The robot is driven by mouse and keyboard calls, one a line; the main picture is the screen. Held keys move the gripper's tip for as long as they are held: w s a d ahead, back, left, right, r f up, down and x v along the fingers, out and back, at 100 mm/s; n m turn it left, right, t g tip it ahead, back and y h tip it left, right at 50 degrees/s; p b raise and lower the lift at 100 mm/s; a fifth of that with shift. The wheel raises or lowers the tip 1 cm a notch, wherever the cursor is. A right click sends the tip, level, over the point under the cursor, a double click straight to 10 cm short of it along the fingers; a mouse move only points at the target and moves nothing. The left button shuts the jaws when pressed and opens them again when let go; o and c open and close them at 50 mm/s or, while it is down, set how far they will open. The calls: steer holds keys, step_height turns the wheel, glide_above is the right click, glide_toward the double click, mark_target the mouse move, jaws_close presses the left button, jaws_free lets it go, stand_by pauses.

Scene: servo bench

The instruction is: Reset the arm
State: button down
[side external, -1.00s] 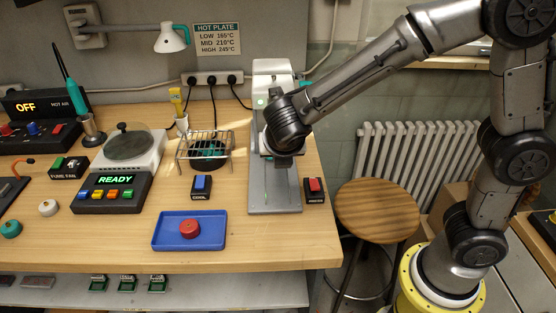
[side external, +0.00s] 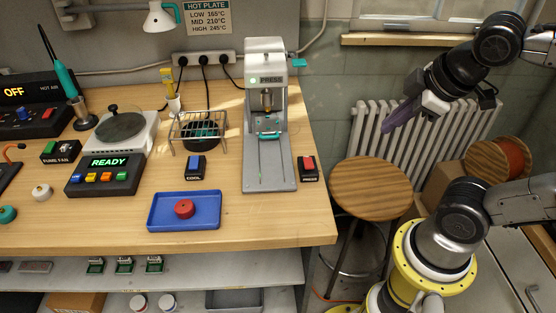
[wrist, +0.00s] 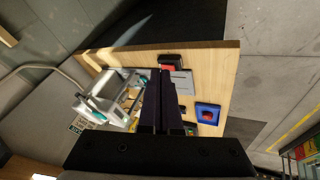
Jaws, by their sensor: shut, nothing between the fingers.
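My gripper (side external: 392,122) is in the air to the right of the bench, above the wooden stool and in front of the radiator. Its purple-grey fingers point down and to the left. In the wrist view my gripper (wrist: 161,76) has its two dark fingers together with nothing between them. The fingers hide part of the bench in that view. The arm is clear of the press (side external: 265,85), which stands upright on the bench with its grey base plate bare. The press also shows in the wrist view (wrist: 112,92).
The wooden stool (side external: 371,188) stands beside the bench. A blue tray (side external: 211,222) holds a red round piece (side external: 184,208). A wire rack (side external: 202,130) and the red PRESS button (side external: 308,167) are near the press. A radiator (side external: 455,125) lines the wall.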

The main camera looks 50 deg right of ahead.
steer(key=a+m, duration=0.1)
steer(key=s+f+m+y, duration=0.1)
steer(key=m, duration=0.1)
steer(key=a+m, duration=0.1)
steer(key=m, duration=0.1)
steer(key=shift+s+a+f, duration=0.15)
steer(key=shift+a+f, duration=0.15)
